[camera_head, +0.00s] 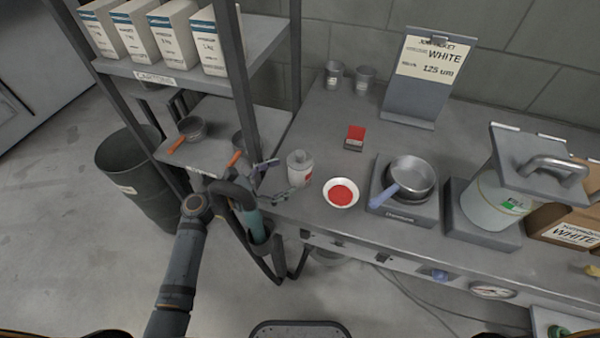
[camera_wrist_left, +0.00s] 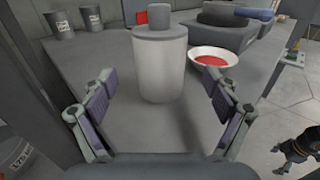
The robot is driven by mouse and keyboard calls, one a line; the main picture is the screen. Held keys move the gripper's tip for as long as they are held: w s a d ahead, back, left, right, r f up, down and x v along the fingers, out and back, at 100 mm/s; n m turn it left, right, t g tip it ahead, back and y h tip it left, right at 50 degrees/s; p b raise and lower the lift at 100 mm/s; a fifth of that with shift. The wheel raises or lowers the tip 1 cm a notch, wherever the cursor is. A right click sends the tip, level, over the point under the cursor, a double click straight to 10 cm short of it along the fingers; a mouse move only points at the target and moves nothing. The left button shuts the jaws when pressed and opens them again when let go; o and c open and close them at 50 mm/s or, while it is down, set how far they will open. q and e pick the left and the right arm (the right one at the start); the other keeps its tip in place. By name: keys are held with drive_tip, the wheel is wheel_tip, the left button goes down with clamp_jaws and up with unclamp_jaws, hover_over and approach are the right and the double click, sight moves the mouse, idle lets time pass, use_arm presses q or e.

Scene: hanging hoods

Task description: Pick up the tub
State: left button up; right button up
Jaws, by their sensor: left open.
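The tub (camera_head: 299,171) is a small white container with a grey lid, upright on the grey bench near its left end. It also shows in the left wrist view (camera_wrist_left: 160,68), ahead and roughly centred between the fingers. My left gripper (camera_head: 275,182) is open and empty just left of the tub, its fingers spread towards it. In the left wrist view my left gripper (camera_wrist_left: 161,108) has one finger on each side, apart from the tub. A dark jointed part with orange (camera_wrist_left: 296,150), seemingly my right gripper, shows at the lower right there; its jaws are unclear.
A white bowl of red material (camera_head: 341,193) stands right of the tub. Beyond it is a pan (camera_head: 409,178) on a scale. A red-and-grey box (camera_head: 355,138) and grey cups (camera_head: 334,75) stand behind. A shelf post (camera_head: 236,75) rises close to my left gripper.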

sight(300, 153)
use_arm(q)
drive_tip(key=p+x, duration=0.1)
drive_tip(key=x, duration=0.4)
drive_tip(key=shift+w+d, duration=0.15)
drive_tip(key=shift+d, duration=0.15)
drive_tip(key=shift+a, duration=0.1)
drive_tip(key=shift+c, duration=1.1)
drive_tip(key=c, duration=0.7)
drive_tip(key=shift+r, duration=0.1)
drive_tip(key=shift+c, duration=0.4)
wheel_tip(300, 153, up, 10)
drive_tip(key=shift+p, duration=0.65)
